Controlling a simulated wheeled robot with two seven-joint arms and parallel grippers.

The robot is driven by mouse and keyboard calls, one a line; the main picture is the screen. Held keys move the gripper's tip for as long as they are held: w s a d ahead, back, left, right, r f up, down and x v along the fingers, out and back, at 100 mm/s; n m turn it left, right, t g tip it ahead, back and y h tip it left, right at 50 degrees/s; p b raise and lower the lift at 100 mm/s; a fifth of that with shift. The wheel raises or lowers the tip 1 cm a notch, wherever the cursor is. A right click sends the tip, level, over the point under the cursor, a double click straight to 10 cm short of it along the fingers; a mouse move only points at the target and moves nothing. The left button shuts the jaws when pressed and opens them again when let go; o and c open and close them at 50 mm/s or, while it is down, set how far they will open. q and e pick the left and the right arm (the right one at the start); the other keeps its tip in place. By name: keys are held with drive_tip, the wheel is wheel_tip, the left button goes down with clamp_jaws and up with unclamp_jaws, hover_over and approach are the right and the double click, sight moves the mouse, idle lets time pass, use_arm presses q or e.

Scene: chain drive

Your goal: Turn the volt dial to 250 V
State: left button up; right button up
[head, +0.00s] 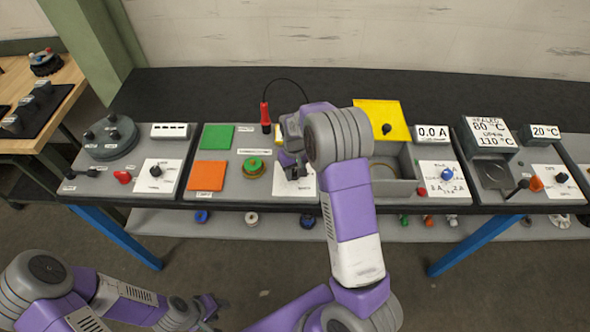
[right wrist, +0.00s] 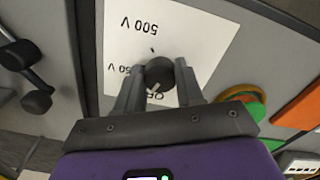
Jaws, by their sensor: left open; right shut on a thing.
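The volt dial (right wrist: 159,72) is a small black knob on a white card (right wrist: 190,30), which reads upside down in the right wrist view: 500 V, a partly covered 250 V and a partly covered OFF. A pale mark on the knob's near side faces the OFF lettering. My right gripper (right wrist: 158,80) is shut on the dial, one finger on each side. In the head view my right gripper (head: 293,168) and arm hide the knob; part of the card (head: 296,187) shows below. My left gripper (head: 212,306) is open and empty, low and in front of the bench.
A green button (head: 254,166), an orange pad (head: 208,175) and a green pad (head: 217,137) lie left of the dial. A red probe (head: 265,117) on a black cable stands behind. A grey open box (head: 392,188) with a yellow lid (head: 381,117) is close on the right.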

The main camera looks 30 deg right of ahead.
sight(294, 172)
drive_tip(key=m+p, duration=0.1)
drive_tip(key=m, duration=0.4)
drive_tip(key=shift+r+m+p, duration=0.15)
drive_tip(key=shift+m+p, duration=0.15)
drive_tip(key=shift+w+a+m+p, duration=0.1)
drive_tip(key=shift+m+p, duration=0.6)
drive_tip(key=shift+m, duration=1.4)
drive_tip(key=o, duration=1)
drive_tip(key=shift+o, duration=0.2)
wheel_tip(294, 172, up, 7)
drive_tip(key=shift+r+p, duration=0.2)
drive_tip(key=shift+p, duration=0.15)
